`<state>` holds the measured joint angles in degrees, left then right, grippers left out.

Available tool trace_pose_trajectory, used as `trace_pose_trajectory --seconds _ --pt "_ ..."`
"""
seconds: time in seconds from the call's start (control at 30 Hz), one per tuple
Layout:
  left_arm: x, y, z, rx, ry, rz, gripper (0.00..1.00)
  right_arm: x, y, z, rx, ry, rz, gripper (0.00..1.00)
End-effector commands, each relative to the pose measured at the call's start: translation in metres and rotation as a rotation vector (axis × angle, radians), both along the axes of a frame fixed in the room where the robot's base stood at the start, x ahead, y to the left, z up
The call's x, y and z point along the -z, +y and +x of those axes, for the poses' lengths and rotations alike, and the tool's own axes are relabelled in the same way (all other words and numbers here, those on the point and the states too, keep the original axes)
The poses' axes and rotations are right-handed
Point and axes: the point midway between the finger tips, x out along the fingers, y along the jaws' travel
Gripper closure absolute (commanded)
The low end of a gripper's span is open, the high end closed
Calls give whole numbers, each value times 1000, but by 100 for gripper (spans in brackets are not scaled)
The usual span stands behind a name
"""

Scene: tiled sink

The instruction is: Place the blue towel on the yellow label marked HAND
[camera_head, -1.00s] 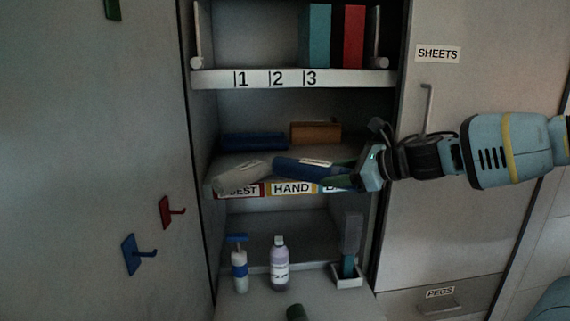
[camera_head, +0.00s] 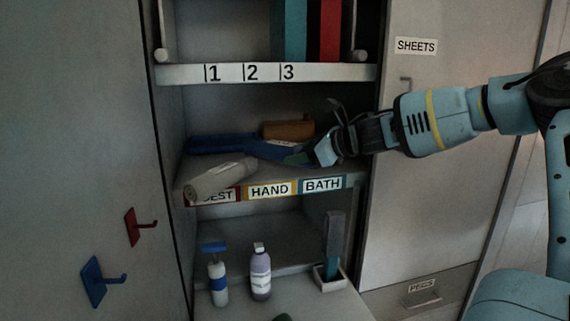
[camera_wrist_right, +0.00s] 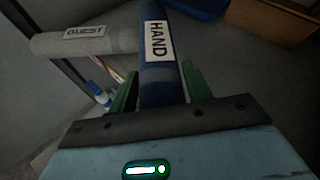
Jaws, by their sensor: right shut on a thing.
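The blue towel (camera_head: 264,150) is a roll with a white HAND tag, which is readable in the right wrist view (camera_wrist_right: 158,75). My right gripper (camera_head: 300,157) is shut on one end of it, with green fingers on both sides. The roll is inside the middle shelf, set back from the front edge; I cannot tell whether it touches the shelf. The yellow HAND label (camera_head: 270,191) is on the shelf's front edge, between the GUEST label and the BATH label (camera_head: 322,184). My left gripper is not in view.
A grey GUEST towel (camera_head: 219,180) lies at the shelf's left front, partly covering its label. Behind are another blue item (camera_head: 208,144) and a brown item (camera_head: 287,130). The numbered shelf (camera_head: 330,73) is above. Bottles (camera_head: 260,272) and a brush (camera_head: 333,240) stand below.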

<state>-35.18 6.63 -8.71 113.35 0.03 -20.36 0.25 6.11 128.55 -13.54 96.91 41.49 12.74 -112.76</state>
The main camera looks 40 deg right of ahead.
Motion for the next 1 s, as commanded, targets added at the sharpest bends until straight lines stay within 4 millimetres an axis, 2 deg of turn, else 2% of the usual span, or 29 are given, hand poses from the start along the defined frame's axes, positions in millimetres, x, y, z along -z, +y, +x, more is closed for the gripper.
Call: trace_pose_trajectory --seconds 0.03,0.2,0.47,0.73,1.0 --pt "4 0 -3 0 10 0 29 9 -3 9 1 8 -1 75" --pt "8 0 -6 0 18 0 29 14 -9 25 0 2 -2 75" --pt "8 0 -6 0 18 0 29 14 -11 29 0 -2 -2 75" --pt "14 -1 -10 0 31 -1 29 34 -19 52 -1 1 0 75" --pt "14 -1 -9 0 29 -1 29 37 -20 57 -1 -4 -1 75"
